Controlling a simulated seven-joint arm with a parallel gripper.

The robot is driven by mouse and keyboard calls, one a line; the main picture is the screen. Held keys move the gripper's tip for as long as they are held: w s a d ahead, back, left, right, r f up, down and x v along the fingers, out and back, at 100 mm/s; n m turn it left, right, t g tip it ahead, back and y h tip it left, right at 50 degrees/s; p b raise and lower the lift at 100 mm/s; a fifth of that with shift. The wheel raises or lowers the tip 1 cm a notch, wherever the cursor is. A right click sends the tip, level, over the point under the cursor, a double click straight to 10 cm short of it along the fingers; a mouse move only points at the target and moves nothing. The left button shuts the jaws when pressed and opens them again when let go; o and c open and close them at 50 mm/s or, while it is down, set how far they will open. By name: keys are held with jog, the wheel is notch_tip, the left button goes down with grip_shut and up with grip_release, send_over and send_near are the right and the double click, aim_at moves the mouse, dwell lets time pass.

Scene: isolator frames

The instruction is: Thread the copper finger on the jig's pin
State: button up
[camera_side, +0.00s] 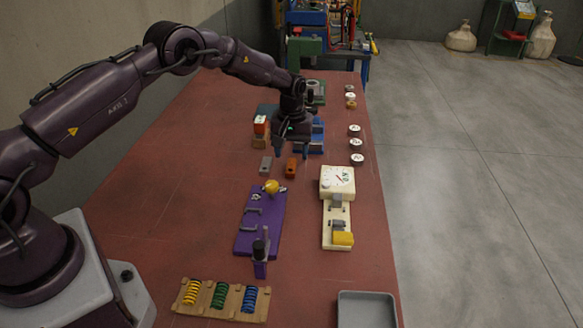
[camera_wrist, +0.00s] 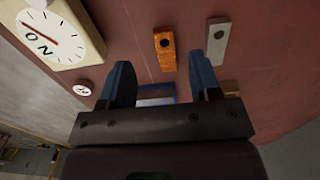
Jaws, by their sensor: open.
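The copper finger (camera_side: 291,166) is a small orange-brown bar lying on the red bench. In the wrist view it is an orange bar (camera_wrist: 166,54) with a dark hole near one end. My gripper (camera_side: 291,153) is open and points down by the bar, its two blue fingers apart. In the wrist view the bar shows between and beyond the open fingertips (camera_wrist: 161,60), with nothing held. A blue fixture (camera_side: 316,138) stands behind my gripper, partly hidden. I cannot tell which fixture is the jig, and no pin is clearly visible.
A grey bar (camera_side: 265,166) with a hole lies left of the copper finger. Nearer stand a purple board (camera_side: 262,222) with a yellow knob and a cream fixture (camera_side: 338,182) with a dial. A spring rack (camera_side: 220,299) and grey tray (camera_side: 366,310) are in front.

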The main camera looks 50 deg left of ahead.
aim_at(290, 173)
jog(key=f, duration=0.6)
jog(key=shift+s+f, duration=0.2)
jog(key=shift+f, duration=0.05)
jog(key=shift+r, duration=0.1)
grip_shut()
